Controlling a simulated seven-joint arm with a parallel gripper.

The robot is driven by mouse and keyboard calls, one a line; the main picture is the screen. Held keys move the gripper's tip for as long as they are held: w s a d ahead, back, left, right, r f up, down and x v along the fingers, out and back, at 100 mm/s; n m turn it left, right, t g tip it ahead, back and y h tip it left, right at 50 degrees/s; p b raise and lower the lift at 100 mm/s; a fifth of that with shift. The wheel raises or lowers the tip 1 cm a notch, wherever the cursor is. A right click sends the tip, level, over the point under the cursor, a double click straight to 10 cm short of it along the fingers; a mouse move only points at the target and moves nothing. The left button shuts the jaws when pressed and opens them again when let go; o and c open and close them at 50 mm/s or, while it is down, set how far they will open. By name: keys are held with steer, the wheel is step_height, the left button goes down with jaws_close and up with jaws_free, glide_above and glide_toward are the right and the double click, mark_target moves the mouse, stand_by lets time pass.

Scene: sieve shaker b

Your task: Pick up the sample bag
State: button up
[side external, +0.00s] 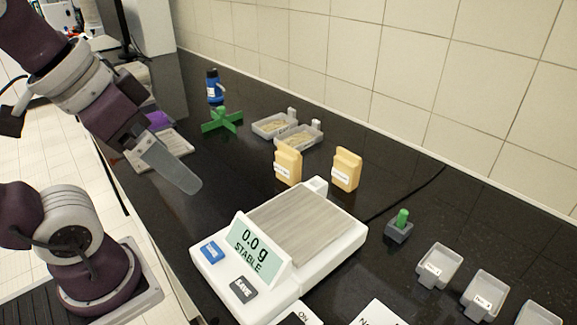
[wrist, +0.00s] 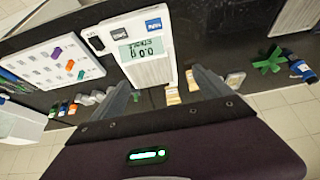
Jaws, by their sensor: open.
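Two tan sample bags with white labels stand upright on the dark bench behind the scale in the side view, a left one (side external: 288,165) and a right one (side external: 346,169). In the wrist view they appear small, beyond the fingers, one at the left (wrist: 172,96) and one at the right (wrist: 192,82). I cannot tell which bag the task means. My gripper (side external: 188,184) is above the bench, left of the bags and apart from them. In the wrist view my gripper (wrist: 161,78) has its two fingers spread, with nothing held between them.
A white scale (side external: 318,264) reading 0.0 g stands in front of the bags. Two trays (side external: 298,136), a green cross-shaped piece (side external: 222,121) and a blue bottle (side external: 213,86) are behind.

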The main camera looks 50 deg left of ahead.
step_height(320, 180, up, 3)
steer(key=w, duration=0.1)
steer(key=t, duration=0.8)
glide_above(283, 165)
steer(key=s, duration=0.2)
step_height(283, 165, down, 3)
steer(key=shift+n+y, duration=0.4)
steer(key=shift+y, duration=0.1)
steer(key=f, duration=2.1)
steer(key=shift+w+d+f, duration=0.1)
steer(key=shift+w+f, duration=0.1)
steer(key=shift+f, duration=0.2)
steer(key=x, duration=0.7)
steer(key=shift+f, duration=0.25)
steer(key=c, duration=1.6)
